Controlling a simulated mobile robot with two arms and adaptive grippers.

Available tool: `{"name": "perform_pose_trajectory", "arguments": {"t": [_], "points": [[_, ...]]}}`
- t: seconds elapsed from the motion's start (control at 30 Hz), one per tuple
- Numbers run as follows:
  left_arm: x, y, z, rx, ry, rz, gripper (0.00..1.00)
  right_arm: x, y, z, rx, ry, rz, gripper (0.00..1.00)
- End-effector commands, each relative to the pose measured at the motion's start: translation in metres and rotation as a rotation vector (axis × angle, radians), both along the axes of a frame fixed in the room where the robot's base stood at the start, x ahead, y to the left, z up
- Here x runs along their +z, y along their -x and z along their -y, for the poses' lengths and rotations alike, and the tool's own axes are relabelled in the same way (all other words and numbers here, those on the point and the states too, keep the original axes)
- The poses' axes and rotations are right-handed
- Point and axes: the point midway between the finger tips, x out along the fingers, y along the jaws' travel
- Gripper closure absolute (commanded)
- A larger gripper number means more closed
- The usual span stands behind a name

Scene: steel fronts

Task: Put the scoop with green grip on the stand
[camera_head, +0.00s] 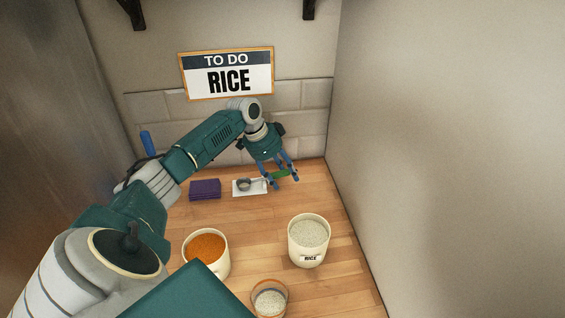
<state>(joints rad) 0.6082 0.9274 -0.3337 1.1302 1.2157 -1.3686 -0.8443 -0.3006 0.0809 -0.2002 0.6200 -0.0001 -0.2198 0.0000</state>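The scoop with the green grip (281,174) lies at the back of the counter. Its small grey bowl (244,184) is over the white stand (240,192), and its grip points right. I cannot tell whether the bowl rests on the stand. My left gripper (285,181) reaches down from above at the green grip. Its blue fingertips are apart, with the grip showing between them. Whether they touch it is hard to tell. My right gripper is not in view.
A white rice container (297,254) stands front right. A container of orange grains (222,264) and a glass of rice (270,300) are in front. Folded purple cloth (205,189) lies left of the stand. A blue handle (148,143) shows behind my arm. Walls close the back and right.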

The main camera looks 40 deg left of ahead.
Motion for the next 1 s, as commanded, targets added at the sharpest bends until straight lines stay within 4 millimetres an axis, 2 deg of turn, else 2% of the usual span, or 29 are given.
{"name": "perform_pose_trajectory", "arguments": {"t": [0.23, 0.7, 0.83, 1.0], "points": [[0.009, 0.003, -0.003, 0.002, -0.002, 0.000, 0.49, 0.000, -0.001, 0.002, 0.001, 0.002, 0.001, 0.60], [0.093, 0.032, -0.022, 0.001, -0.001, 0.001, 0.49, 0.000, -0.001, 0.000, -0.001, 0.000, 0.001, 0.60], [0.106, 0.036, -0.025, 0.001, -0.001, 0.001, 0.49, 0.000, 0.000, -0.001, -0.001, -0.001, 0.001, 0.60], [0.111, 0.038, -0.026, 0.000, -0.001, -0.001, 0.49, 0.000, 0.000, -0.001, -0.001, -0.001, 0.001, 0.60]]}}
